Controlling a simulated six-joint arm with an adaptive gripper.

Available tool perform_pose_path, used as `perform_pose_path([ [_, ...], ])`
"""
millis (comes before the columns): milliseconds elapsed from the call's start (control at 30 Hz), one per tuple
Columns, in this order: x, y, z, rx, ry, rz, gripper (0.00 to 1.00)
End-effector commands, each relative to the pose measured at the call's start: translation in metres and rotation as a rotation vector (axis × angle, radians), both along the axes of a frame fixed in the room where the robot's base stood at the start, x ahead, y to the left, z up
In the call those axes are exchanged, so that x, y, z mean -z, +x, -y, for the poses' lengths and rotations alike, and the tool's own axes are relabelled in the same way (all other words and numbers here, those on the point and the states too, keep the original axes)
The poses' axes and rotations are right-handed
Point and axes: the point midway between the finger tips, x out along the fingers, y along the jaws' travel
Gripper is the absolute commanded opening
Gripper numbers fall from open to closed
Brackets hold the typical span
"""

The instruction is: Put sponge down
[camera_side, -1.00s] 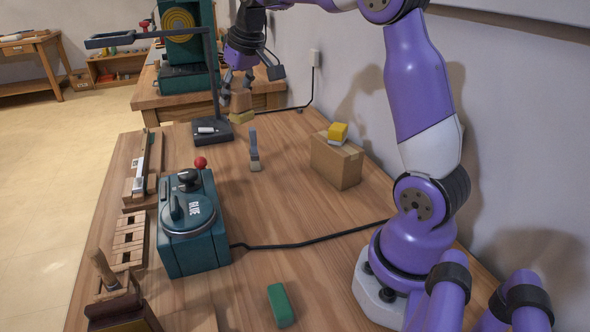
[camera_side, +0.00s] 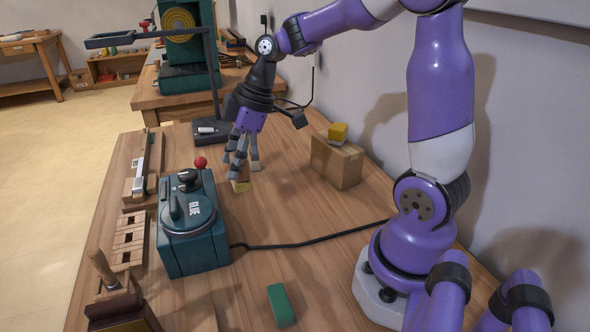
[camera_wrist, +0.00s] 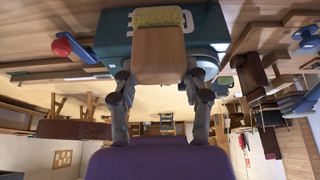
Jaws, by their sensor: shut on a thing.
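The sponge is a yellow pad (camera_side: 241,186) under a wooden block (camera_side: 240,171). My gripper (camera_side: 241,168) is shut on the wooden block, pointing down, with the yellow pad lowest. The sponge is low over the table beside the teal machine; I cannot tell if it touches the wood. In the wrist view the block (camera_wrist: 158,56) sits between my two fingertips, with the yellow pad (camera_wrist: 157,17) at its far end.
The teal machine (camera_side: 190,250) with a red knob (camera_side: 200,162) stands close left of my gripper. A cardboard box (camera_side: 335,168) with a yellow item on it stands right. A green block (camera_side: 280,305) lies at the front. The middle tabletop (camera_side: 290,215) is mostly clear, crossed by a black cable.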

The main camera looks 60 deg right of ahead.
Motion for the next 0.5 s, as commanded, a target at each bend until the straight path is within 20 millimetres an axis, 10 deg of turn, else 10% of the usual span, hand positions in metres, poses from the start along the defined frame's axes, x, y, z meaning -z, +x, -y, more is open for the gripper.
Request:
perform_pose_path([
  [200, 0.034, 0.012, 0.055, 0.009, 0.002, -0.005, 0.13],
  [500, 0.057, 0.019, 0.082, 0.003, 0.001, -0.002, 0.13],
])
